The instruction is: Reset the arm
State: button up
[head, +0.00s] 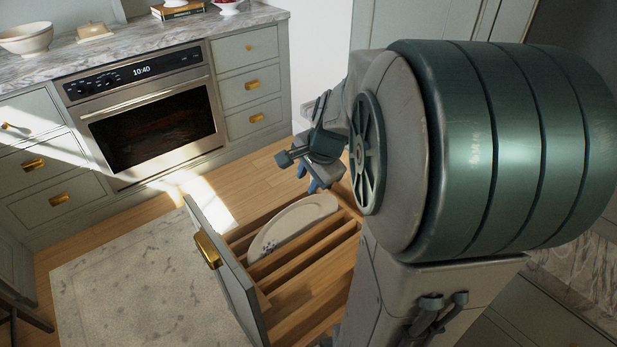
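My gripper (315,181) is near the middle of the head view, at the end of my arm. It is partly hidden by my own arm links, and its blue fingertips point down just above the open drawer. I cannot tell if the fingers are apart. A white plate (290,226) with a small dark pattern stands on edge in a slot of the wooden drawer rack. The fingertips are close to the plate's upper right end; whether they touch it is unclear.
The open drawer (228,282) with a brass handle juts out below my arm. An oven (150,125), cabinets and a marble counter (120,45) with bowls stand at the back. A rug (130,290) covers the floor at left.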

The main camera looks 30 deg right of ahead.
jog(key=shift+a, duration=0.1)
jog(key=s+a+r+n+g+p, duration=0.1)
jog(key=s+a+r+n+p, duration=0.5)
jog(key=s+a+n, duration=0.5)
notch_tip(320, 180, up, 2)
jog(key=s+n, duration=0.2)
jog(key=n, duration=0.2)
jog(key=shift+n+g+h, duration=0.3)
jog(key=shift+h, duration=0.1)
